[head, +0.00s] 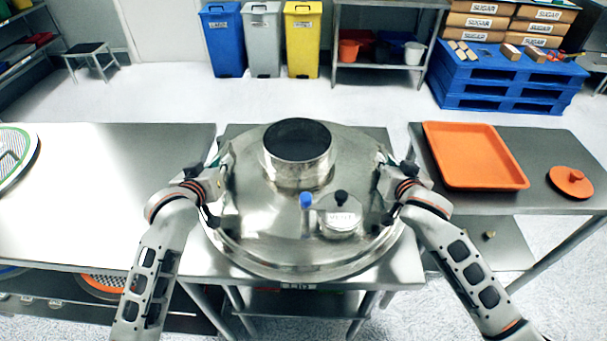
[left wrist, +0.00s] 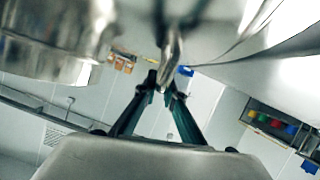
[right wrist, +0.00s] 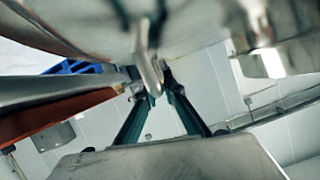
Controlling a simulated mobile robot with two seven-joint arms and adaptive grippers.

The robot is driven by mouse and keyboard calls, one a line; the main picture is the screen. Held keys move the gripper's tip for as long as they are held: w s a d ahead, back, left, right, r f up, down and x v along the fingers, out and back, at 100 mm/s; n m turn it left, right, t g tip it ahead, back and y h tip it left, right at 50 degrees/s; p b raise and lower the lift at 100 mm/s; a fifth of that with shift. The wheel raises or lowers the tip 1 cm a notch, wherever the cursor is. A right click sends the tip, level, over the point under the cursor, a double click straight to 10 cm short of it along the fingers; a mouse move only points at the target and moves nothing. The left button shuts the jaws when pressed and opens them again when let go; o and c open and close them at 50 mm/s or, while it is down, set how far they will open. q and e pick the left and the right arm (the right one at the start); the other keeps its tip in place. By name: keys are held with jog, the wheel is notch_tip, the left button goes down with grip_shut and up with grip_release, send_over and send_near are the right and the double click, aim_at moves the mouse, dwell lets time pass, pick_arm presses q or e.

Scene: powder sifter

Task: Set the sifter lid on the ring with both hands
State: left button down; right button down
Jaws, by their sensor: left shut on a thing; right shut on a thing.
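The sifter lid (head: 262,215) is a wide, shiny steel dome with a round spout, a blue knob and a small labelled hatch with a black knob. It looks roughly level over the middle stand. A steel rim, seemingly the ring (head: 290,272), shows below its front edge; I cannot tell whether they touch. My left gripper (head: 220,182) is shut on the lid's left handle, a steel bar in the left wrist view (left wrist: 171,48). My right gripper (head: 390,180) is shut on the right handle, seen in the right wrist view (right wrist: 146,55). Most of the ring is hidden.
A mostly bare steel table (head: 110,195) stands at left, with a round mesh screen (head: 14,150) on its far left. The right table holds an orange tray (head: 475,160) and an orange round lid (head: 571,182). Bins and a blue pallet (head: 500,80) stand far behind.

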pick_arm(q)
jog(key=shift+w+r, duration=0.15)
jog(key=shift+r, duration=0.2)
pick_arm(e)
jog(key=shift+w+r, duration=0.15)
jog(key=shift+r, duration=0.15)
jog(key=shift+r, duration=0.1)
